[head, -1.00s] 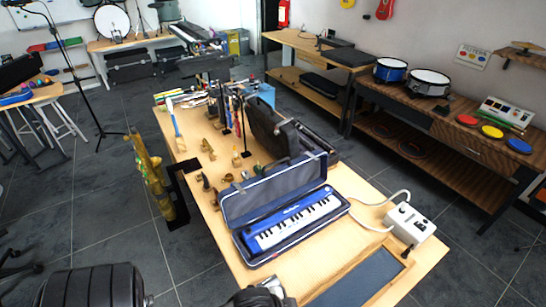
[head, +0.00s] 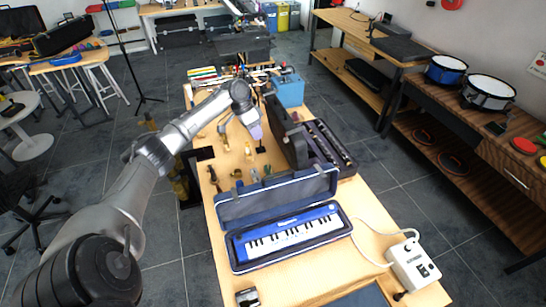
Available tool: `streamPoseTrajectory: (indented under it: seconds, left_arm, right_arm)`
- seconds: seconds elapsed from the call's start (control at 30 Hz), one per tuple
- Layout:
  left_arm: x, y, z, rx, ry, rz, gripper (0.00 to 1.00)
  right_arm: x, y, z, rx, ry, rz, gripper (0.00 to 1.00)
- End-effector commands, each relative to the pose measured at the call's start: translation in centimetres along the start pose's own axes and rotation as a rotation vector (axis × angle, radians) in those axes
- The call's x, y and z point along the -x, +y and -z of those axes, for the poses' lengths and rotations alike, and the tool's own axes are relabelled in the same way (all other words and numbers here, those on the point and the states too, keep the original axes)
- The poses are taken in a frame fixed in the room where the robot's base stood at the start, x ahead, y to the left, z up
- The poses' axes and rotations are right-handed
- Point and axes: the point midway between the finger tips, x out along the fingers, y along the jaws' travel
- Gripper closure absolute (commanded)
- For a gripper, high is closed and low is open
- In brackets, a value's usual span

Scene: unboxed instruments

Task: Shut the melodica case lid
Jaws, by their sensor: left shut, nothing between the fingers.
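The melodica case (head: 236,262) lies open on the table, its tray towards me. Its dark blue-grey lid (head: 280,196) stands raised along the far edge, leaning back. A blue melodica (head: 290,232) with white and black keys lies in the tray. My left arm reaches in from the lower left. My left gripper (head: 256,134) points down above the table, beyond the lid and to its left, apart from the case. It is shut and empty. My right gripper is not in view.
A dark open instrument case (head: 290,138) stands behind the lid. A white box (head: 414,264) with a looping cable is right of the melodica case. Small brass pieces lie left of the lid. A small dark object (head: 247,297) sits at the near edge.

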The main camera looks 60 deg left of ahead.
Motion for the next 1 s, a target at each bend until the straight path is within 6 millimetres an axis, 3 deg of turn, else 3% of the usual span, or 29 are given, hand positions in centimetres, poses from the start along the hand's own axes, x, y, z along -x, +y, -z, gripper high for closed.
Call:
streamPoseTrajectory:
  seconds: [0.17,0.43,0.9,1.0]
  left_arm:
    - [0.2,2.0,0.6,-0.120,0.080,-0.184,1.00]
    - [-0.8,2.3,0.7,-0.233,0.089,-0.184,1.00]
    - [-9.0,3.9,1.2,-0.232,0.088,-0.184,1.00]
    - [-9.8,4.6,1.2,-0.235,0.087,-0.181,1.00]
  right_arm:
    - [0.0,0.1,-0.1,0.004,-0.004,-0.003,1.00]
    - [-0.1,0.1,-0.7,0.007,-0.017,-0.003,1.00]
    - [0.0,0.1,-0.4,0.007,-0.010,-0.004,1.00]
    - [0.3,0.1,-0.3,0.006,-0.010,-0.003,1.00]
